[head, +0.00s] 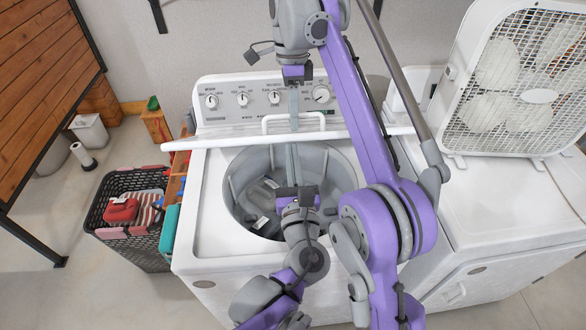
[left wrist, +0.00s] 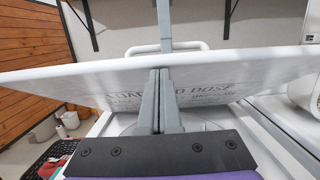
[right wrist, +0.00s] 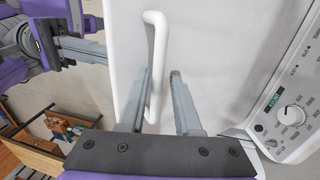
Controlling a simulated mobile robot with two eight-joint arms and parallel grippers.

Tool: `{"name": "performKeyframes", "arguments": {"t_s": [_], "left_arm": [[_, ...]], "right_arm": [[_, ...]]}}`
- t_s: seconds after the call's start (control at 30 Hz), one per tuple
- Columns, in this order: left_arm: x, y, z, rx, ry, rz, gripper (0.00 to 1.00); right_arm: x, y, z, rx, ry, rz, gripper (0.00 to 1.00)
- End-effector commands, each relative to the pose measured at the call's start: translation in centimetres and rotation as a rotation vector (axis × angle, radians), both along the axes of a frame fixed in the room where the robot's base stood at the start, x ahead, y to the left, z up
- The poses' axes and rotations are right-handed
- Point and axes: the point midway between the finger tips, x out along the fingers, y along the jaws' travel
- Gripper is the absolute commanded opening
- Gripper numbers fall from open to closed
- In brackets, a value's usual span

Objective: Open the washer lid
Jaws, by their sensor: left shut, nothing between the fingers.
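The washer (head: 215,215) is white with an open drum (head: 240,165). Its lid (head: 225,142) stands raised, nearly edge-on in the head view; the left wrist view shows its printed underside (left wrist: 200,88). A white loop handle (head: 275,117) is on the lid's other face. My left gripper (head: 292,150) is shut and empty, its fingers pointing up at the underside; I cannot tell whether they touch. My right gripper (head: 294,115) is open at the handle. In the right wrist view the handle (right wrist: 157,50) runs between its fingers, close to the left one.
The washer's control panel (head: 235,100) with several knobs is behind the lid. A white box fan (head: 515,85) stands on the neighbouring white machine (head: 480,215) at right. A dark basket (head: 130,185) with a red item stands at left. My right arm crosses the washer's right side.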

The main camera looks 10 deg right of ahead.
Motion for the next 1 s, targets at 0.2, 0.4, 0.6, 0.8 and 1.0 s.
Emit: {"name": "performKeyframes", "arguments": {"t_s": [0.2,0.4,0.6,0.8,1.0], "left_arm": [[0.0,0.0,0.1,0.001,-0.002,0.0,0.0],[-0.1,0.0,0.1,0.001,-0.003,-0.001,0.0],[-0.1,0.0,0.1,0.001,-0.004,-0.001,0.0],[-0.1,0.0,0.1,0.001,-0.004,-0.001,0.0],[-0.1,0.0,0.1,0.001,-0.004,-0.001,0.0]], "right_arm": [[-0.1,0.0,0.2,0.0,0.001,0.0,0.46],[-0.1,0.0,0.2,0.0,0.001,0.0,0.46],[-0.2,-0.1,0.6,0.001,-0.021,0.032,0.46],[-0.8,-0.7,2.0,-0.015,-0.162,0.248,0.46],[-2.1,-2.1,3.3,-0.108,-0.339,0.586,0.46]]}}
